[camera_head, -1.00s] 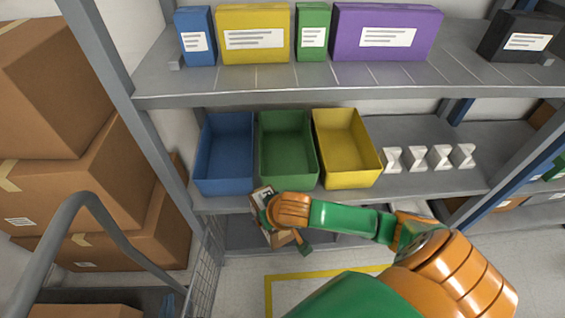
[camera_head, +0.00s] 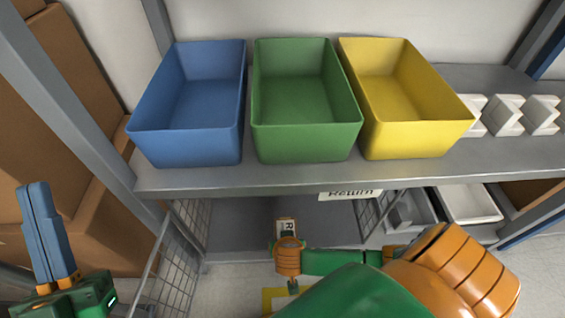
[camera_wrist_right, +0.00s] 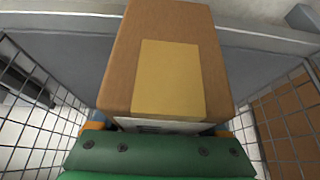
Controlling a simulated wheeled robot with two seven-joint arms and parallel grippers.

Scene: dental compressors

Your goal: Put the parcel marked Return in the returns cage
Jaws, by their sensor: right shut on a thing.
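The parcel (camera_head: 286,224) is a small brown box with a white label; only part of an R on it can be read. It fills the middle of the right wrist view (camera_wrist_right: 165,85), where a yellowish patch covers its near face. My right gripper (camera_head: 287,238) is shut on it. The returns cage (camera_head: 182,255) has wire mesh sides and sits below the shelf, with a white Return sign (camera_head: 350,194) at its top edge. The parcel is at the cage's open front, with mesh on both sides. My left gripper (camera_head: 38,215) is empty at the lower left; its fingers show edge-on.
Blue (camera_head: 190,105), green (camera_head: 305,100) and yellow (camera_head: 405,100) bins stand on the shelf (camera_head: 260,178) above the cage. White holders (camera_head: 505,115) stand to their right. Grey and white trays (camera_head: 470,203) lie right of the cage. Large cartons (camera_head: 75,150) are stacked at the left.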

